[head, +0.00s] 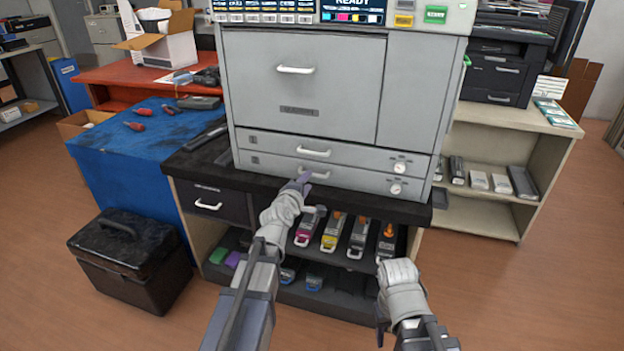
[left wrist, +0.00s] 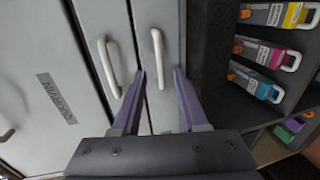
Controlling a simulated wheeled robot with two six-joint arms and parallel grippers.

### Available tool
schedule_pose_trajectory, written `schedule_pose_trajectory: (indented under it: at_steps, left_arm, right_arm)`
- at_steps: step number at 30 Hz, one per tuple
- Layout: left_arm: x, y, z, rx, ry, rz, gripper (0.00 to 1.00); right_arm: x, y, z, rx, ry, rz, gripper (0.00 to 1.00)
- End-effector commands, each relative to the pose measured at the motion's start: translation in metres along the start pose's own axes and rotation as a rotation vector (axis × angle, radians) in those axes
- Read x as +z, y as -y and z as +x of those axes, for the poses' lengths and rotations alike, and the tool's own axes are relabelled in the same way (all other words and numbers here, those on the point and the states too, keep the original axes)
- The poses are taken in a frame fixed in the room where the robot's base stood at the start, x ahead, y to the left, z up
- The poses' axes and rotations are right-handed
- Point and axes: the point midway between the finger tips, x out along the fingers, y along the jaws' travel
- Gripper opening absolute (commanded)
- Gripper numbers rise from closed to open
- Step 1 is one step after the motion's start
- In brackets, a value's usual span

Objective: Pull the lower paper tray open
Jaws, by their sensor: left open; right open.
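The grey printer (head: 300,85) has two shallow paper trays at its base, both flush with its front. The lower paper tray (head: 265,163) has a white handle (head: 318,174), partly hidden behind my left gripper (head: 303,182). In the left wrist view, the lower handle (left wrist: 158,58) lies between the purple fingertips of my open left gripper (left wrist: 159,72), with gaps on both sides. The upper tray's handle (left wrist: 108,68) is left of the fingers there. My right gripper (head: 381,325) is low in front of the shelf, apart from everything; its fingers are barely visible.
The printer stands on a black-topped cabinet (head: 200,160) with a drawer (head: 215,203). Several toner cartridges sit on the shelf below, including a yellow one (head: 332,232). A black case (head: 130,260) stands on the floor at left. Floor at right is clear.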

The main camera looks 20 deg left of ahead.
Motion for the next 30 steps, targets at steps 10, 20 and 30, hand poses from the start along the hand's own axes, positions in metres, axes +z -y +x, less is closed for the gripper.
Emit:
schedule_pose_trajectory:
  at_steps: [10,20,30]
  left_arm:
    - [0.000,0.001,0.051,0.000,0.001,0.000,0.43]
    - [0.000,0.000,0.051,-0.001,0.001,0.001,0.37]
    - [0.000,0.000,0.051,-0.001,0.001,0.001,0.00]
  right_arm:
    - [-0.001,0.001,0.011,0.002,0.000,-0.001,0.50]
    - [-0.001,0.001,0.011,0.002,0.000,-0.001,0.50]
    - [-0.001,0.001,0.011,0.002,0.000,-0.001,0.50]
